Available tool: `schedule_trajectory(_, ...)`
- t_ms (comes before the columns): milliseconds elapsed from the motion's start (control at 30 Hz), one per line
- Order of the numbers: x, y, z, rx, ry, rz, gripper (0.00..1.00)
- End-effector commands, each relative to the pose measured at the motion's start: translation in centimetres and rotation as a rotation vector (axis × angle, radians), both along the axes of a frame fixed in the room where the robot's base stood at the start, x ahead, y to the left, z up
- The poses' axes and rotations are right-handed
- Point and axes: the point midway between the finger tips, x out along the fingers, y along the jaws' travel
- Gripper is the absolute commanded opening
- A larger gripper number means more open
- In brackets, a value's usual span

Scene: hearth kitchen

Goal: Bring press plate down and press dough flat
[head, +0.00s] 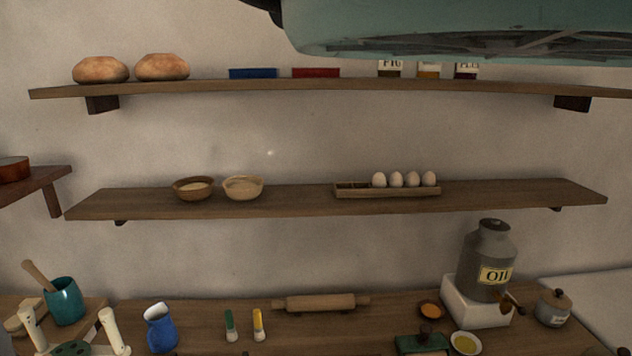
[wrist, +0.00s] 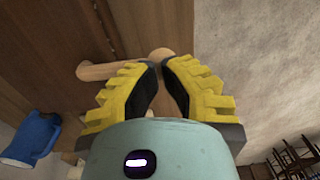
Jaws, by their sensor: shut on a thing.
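In the wrist view my gripper (wrist: 161,72) shows two yellow, ribbed fingers with black pads. It is closed on a pale wooden bar (wrist: 112,70), which looks like a handle. The bar runs leftward from the fingers, and its rounded end (wrist: 162,54) shows just beyond the fingertips. Part of it is hidden behind the fingers. I cannot make out a press plate or dough in either view. The head view does not show my gripper.
In the head view, the counter holds a blue jug (head: 161,328), a rolling pin (head: 320,303), two brushes (head: 258,325) and an oil can (head: 487,262). Bowls (head: 243,188) and eggs (head: 396,180) stand on the lower shelf (head: 300,198). Loaves (head: 101,69) sit above.

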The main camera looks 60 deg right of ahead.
Motion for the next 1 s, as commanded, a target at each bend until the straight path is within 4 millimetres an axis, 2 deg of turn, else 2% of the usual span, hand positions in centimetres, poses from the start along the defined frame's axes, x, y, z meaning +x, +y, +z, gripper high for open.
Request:
schedule_trajectory(433,0.0,0.0,0.0,-0.001,0.001,0.001,0.00)
schedule_trajectory(1000,-0.2,0.3,-1.2,-0.001,0.001,0.002,0.00)
